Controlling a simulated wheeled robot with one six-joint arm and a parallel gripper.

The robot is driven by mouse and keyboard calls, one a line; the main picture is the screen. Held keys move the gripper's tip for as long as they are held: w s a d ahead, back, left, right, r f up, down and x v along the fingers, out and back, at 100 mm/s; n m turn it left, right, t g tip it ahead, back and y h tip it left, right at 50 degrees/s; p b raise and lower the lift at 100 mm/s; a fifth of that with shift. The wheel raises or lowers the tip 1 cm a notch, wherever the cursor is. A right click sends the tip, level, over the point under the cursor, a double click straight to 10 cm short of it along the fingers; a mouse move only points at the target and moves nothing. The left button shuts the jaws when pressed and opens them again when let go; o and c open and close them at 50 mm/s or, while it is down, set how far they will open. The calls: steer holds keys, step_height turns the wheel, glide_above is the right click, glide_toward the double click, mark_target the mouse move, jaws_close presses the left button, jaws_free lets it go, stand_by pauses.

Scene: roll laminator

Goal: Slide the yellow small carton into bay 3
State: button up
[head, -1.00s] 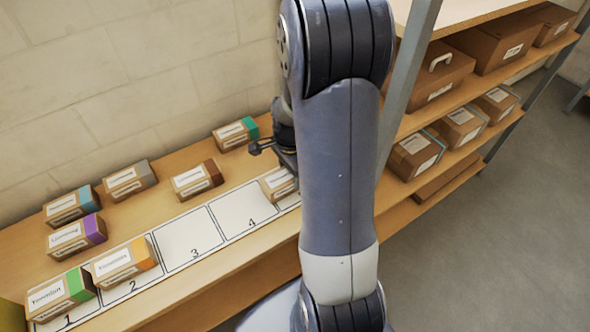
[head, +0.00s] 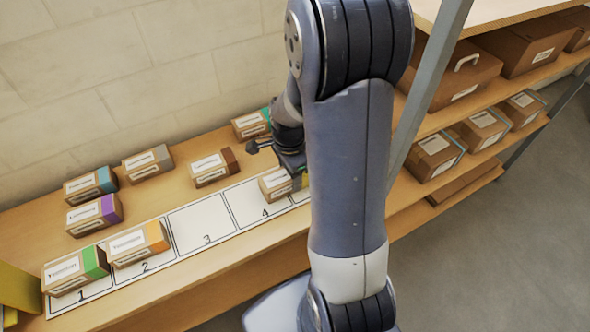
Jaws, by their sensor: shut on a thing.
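The yellow small carton (head: 275,184) is brown with a white label and a yellowish band at its right end. It overlaps the right part of bay 4, partly hidden by my arm. My gripper (head: 287,164) is at its right rear and shut on it; the fingertips are mostly hidden. Bay 3 (head: 200,219) is an empty outlined white rectangle to the left of bay 4 (head: 240,203).
A green-banded carton (head: 73,273) stands in bay 1 and an orange-banded carton (head: 137,243) in bay 2. Several cartons, including a brown-banded one (head: 211,168), stand behind the strip. A shelf unit (head: 450,112) is at right.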

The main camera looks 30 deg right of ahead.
steer(key=shift+s+a, duration=0.2)
steer(key=shift+a, duration=5.65)
steer(key=shift+s+a, duration=0.2)
steer(key=shift+a, duration=5.6)
steer(key=o, duration=1.2)
steer(key=shift+o, duration=0.8)
steer(key=o, duration=0.3)
step_height(320, 180, up, 6)
steer(key=p, duration=0.4)
steer(key=shift+p, duration=0.3)
steer(key=shift+r, duration=0.1)
